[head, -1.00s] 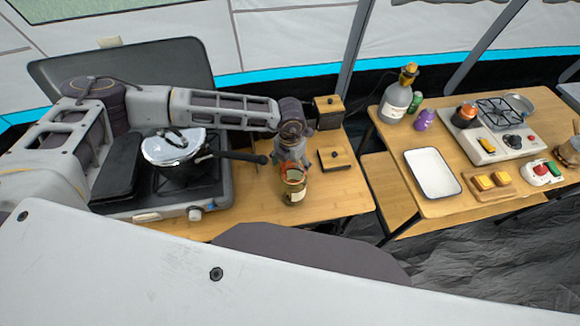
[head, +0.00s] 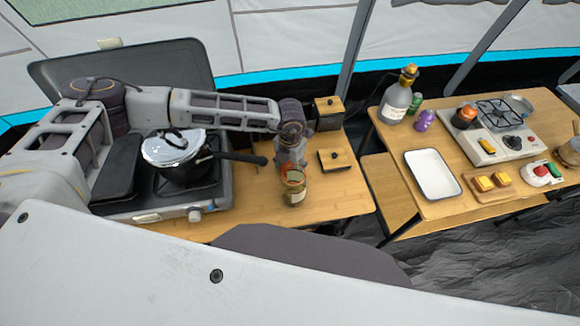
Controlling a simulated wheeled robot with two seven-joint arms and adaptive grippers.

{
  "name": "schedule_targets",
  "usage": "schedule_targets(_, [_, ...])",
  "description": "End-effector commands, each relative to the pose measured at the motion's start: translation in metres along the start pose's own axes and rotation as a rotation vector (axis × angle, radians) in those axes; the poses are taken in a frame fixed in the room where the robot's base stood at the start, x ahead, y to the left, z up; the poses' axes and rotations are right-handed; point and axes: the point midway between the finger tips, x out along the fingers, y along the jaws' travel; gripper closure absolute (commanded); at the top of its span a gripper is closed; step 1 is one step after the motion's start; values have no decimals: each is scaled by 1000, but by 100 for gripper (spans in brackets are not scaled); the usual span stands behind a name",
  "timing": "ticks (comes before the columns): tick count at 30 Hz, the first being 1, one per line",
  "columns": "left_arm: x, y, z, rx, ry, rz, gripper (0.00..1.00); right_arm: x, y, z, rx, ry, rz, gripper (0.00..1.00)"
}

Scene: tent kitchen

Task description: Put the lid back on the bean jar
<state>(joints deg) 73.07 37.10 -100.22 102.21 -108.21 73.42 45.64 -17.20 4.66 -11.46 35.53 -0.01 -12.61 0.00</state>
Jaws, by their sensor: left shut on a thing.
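A small glass jar (head: 295,193) with a pale label stands near the front edge of the left wooden table. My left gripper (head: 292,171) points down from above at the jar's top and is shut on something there. It looks like the jar's orange-red lid, but the fingers hide most of it. I cannot tell whether the lid is seated on the rim or just above it. My right gripper is not in view.
A pressure cooker (head: 178,153) sits on the stove, its handle reaching toward my gripper. A dark wood-topped canister (head: 328,114) and a square wooden knobbed piece (head: 337,162) are near the jar. A white tray (head: 433,174) lies on the right table.

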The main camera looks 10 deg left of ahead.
Motion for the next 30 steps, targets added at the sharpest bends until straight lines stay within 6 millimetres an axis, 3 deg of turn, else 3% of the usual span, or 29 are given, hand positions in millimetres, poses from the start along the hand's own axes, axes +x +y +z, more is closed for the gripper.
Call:
schedule_targets(11, [-28, 0, 1, 0, -2, 0, 55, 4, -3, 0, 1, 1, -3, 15])
schedule_targets(30, [-146, 0, 0, 1, -2, 0, 55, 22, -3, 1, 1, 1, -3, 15])
